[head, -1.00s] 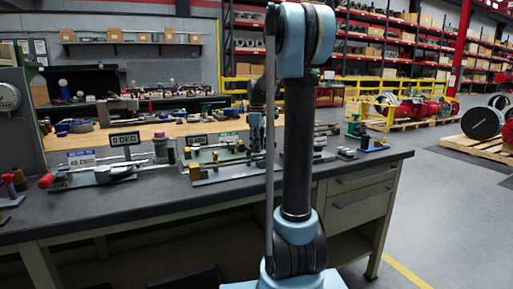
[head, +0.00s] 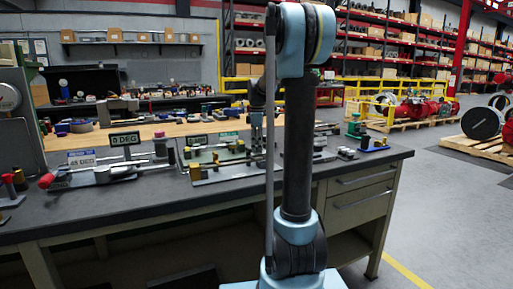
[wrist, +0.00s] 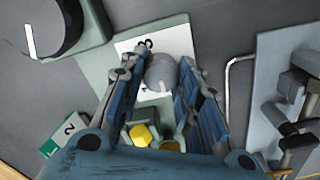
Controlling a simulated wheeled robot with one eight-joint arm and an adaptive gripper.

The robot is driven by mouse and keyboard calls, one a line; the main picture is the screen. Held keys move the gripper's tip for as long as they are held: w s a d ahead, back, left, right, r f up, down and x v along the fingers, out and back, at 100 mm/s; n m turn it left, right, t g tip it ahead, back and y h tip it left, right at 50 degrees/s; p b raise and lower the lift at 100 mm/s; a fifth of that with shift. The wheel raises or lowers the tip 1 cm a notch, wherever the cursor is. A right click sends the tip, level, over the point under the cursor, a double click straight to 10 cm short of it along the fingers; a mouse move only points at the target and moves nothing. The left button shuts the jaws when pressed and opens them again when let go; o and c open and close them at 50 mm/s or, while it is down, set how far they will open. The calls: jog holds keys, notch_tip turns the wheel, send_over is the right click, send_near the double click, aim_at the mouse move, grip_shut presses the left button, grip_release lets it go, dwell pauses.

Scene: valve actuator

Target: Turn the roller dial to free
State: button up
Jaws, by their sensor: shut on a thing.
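In the wrist view my gripper (wrist: 163,75) reaches down with its two blue-grey fingers on either side of a small grey round knob (wrist: 160,71). The fingers are shut on this knob, which stands over a white plate (wrist: 125,46) with black marking, partly hidden by the fingers. I see no readable "free" label, so I cannot tell the dial's setting. In the head view my arm covers much of the work spot, and the fingers cannot be made out clearly there.
A large dark knob (wrist: 45,25) with a white line sits at upper left on a pale green base. A yellow hex part (wrist: 141,135) lies below the fingers. A grey plate (wrist: 262,90) with fittings stands at right. Other fixtures crowd the bench (head: 120,215), whose front strip is clear.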

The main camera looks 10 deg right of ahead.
jog(key=o, duration=1.1)
jog(key=shift+w, duration=0.1)
jog(key=shift+c, duration=0.2)
jog(key=shift+r, duration=0.1)
notch_tip(320, 180, up, 12)
jog(key=shift+f, duration=0.2)
